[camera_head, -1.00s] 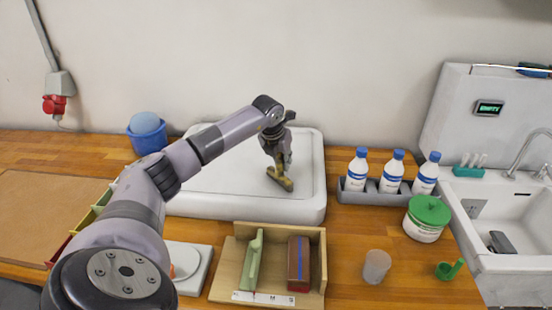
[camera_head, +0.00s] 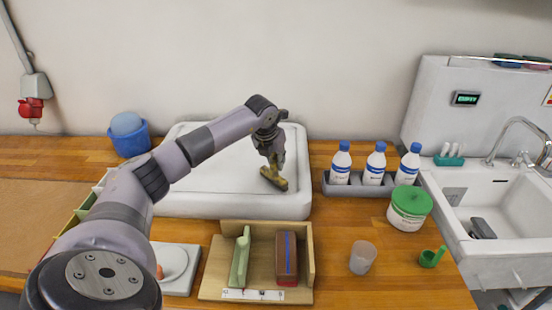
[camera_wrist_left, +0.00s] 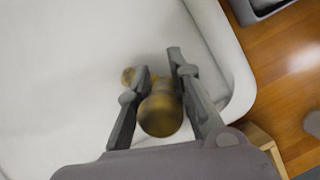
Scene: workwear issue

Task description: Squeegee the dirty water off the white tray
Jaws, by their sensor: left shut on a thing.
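A white tray (camera_head: 232,204) with a raised rim lies on the wooden counter against the wall. My left gripper (camera_head: 272,160) is over its right part, pointing down, shut on a brass-coloured squeegee (camera_head: 273,179). The squeegee's bar slants down to the right, at or just above the tray's floor; I cannot tell whether it touches. In the left wrist view the gripper fingers (camera_wrist_left: 158,63) sit either side of the blurred squeegee handle (camera_wrist_left: 160,112), and the tray (camera_wrist_left: 60,75) fills the left. No dirty water can be made out. My right gripper is not in view.
A wooden organiser (camera_head: 262,239) with a green tool and a brown block stands in front of the tray. Several bottles in a grey rack (camera_head: 330,184) stand right of it, with a green-lidded tub (camera_head: 408,209) and sink (camera_head: 480,215) beyond. A blue bucket (camera_head: 130,143) is behind left.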

